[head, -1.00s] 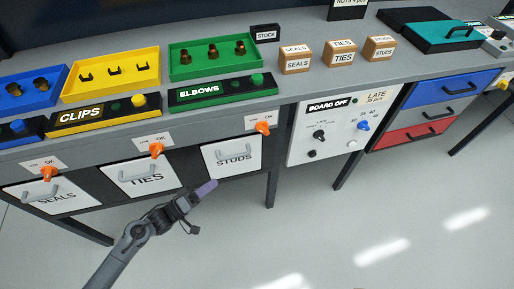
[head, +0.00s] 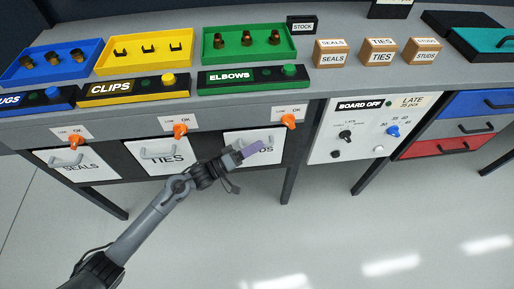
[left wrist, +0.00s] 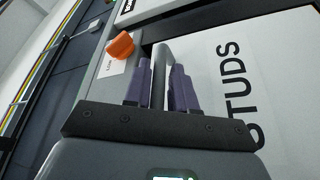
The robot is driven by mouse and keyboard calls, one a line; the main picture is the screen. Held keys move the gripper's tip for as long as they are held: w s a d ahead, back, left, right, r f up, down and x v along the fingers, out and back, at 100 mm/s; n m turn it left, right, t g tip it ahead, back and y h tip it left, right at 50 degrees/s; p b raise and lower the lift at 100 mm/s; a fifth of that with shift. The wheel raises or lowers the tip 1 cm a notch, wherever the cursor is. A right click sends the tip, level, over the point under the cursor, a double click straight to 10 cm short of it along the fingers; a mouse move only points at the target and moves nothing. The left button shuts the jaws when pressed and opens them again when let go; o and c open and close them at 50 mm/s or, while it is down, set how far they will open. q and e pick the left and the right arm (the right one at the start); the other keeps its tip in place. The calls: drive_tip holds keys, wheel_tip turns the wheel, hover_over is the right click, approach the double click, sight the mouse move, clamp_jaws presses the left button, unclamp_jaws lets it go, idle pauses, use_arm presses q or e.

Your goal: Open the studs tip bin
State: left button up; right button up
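The studs tip bin (head: 272,157) is a white front panel under the bench in the head view, and it looks shut. Its "STUDS" label is partly covered by my gripper; the panel also fills the right of the left wrist view (left wrist: 215,65). Its grey handle (left wrist: 159,68) stands between the two purple fingers of my left gripper (left wrist: 160,88). The fingers are apart, one on each side of the handle; I cannot tell whether they touch it. In the head view my left gripper (head: 248,151) is at the bin's front. My right gripper is not in view.
An orange knob (head: 289,121) with a LOW/OK plate sits above the studs bin, near the fingers in the wrist view (left wrist: 121,45). The ties bin (head: 163,157) and seals bin (head: 80,165) are to the left. A control panel (head: 365,130) is to the right.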

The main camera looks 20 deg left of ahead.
use_arm(q)
drive_tip(key=shift+w+d+r, duration=0.1)
drive_tip(key=shift+w+d, duration=0.15)
drive_tip(key=shift+w, duration=0.05)
clamp_jaws()
drive_tip(key=shift+s+d, duration=0.1)
